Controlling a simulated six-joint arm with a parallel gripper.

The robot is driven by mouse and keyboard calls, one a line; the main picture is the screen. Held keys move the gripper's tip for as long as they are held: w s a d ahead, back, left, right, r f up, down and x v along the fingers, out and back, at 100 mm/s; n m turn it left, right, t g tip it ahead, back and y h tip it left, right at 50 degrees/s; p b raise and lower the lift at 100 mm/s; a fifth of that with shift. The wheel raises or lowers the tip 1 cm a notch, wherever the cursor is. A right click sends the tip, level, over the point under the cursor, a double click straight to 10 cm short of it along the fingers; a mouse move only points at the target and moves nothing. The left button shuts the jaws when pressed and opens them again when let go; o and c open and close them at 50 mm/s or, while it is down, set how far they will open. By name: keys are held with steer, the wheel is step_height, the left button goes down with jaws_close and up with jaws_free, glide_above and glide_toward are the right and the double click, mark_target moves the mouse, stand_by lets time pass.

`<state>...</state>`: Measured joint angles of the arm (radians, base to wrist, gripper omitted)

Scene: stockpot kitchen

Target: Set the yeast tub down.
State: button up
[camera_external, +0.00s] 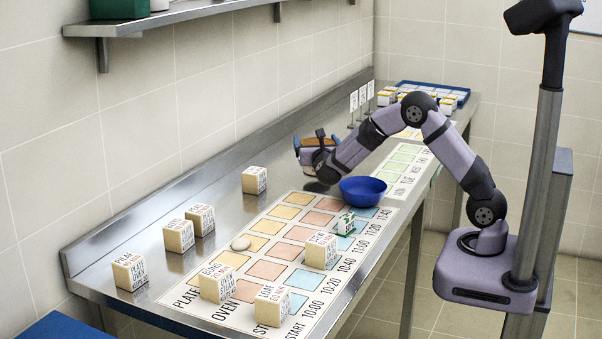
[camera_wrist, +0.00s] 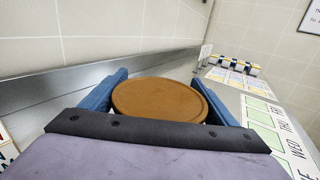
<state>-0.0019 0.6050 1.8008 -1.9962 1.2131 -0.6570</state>
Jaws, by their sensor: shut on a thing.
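The yeast tub, a round thing with a brown lid (camera_wrist: 160,100), sits between the two blue fingers of my gripper (camera_wrist: 160,92) in the wrist view. The fingers press on its left and right sides. In the external view my gripper (camera_external: 319,147) holds the tub (camera_external: 310,143) over the back part of the steel counter, behind the blue bowl. The tub's lower part is mostly hidden, and I cannot tell how far it is above the counter.
A blue bowl (camera_external: 363,190) stands on the printed chart (camera_external: 262,283) with coloured squares. Lettered blocks, such as one (camera_external: 254,180) left of my gripper, stand about the counter. Small sign stands (camera_external: 362,100) and a blue tray (camera_external: 432,87) are behind. Bare steel lies left of my gripper.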

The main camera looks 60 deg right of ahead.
steer(key=shift+f, duration=0.85)
steer(key=shift+f, duration=0.2)
steer(key=o, duration=1.5)
steer(key=shift+a+r, duration=0.1)
steer(key=shift+r, duration=0.05)
steer(key=b+v, duration=0.2)
steer(key=v, duration=1)
